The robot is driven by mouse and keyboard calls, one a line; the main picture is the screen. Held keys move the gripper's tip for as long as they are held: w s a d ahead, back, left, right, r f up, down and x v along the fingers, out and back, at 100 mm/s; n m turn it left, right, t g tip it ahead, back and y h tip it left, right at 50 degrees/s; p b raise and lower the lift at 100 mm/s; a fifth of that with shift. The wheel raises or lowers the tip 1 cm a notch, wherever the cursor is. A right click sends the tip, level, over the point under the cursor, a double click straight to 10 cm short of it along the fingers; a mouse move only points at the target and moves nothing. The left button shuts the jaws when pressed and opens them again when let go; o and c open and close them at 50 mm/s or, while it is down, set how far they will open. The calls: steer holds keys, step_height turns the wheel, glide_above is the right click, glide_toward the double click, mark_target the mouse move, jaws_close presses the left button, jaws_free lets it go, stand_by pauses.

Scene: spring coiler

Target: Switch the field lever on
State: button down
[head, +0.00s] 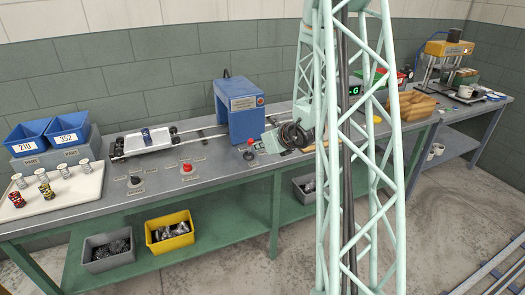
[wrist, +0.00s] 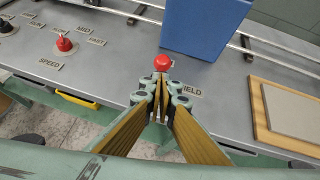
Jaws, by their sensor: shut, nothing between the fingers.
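The field lever has a red ball knob (wrist: 162,62), seen in the wrist view just beyond my fingertips. In the head view the red knob (head: 250,142) stands at the bench's front edge, before the blue machine. My gripper (wrist: 160,92) is shut and empty, its fingers together and pointing at the knob. I cannot tell whether the tips touch it. The fingers hide the lever's base and part of the FIELD label (wrist: 191,91). My gripper also shows in the head view (head: 266,141), right of the knob.
The blue machine housing (head: 240,110) stands over the rails behind the lever. A red speed knob (wrist: 65,44) is to the left. A board with a grey plate (wrist: 292,112) lies to the right. The bench top between the speed knob and the lever is clear.

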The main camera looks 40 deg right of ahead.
steer(key=shift+w+d, duration=0.1)
steer(key=shift+w, duration=0.5)
steer(key=shift+d+r+p, duration=0.1)
steer(key=shift+r+p, duration=0.15)
steer(key=shift+p, duration=0.25)
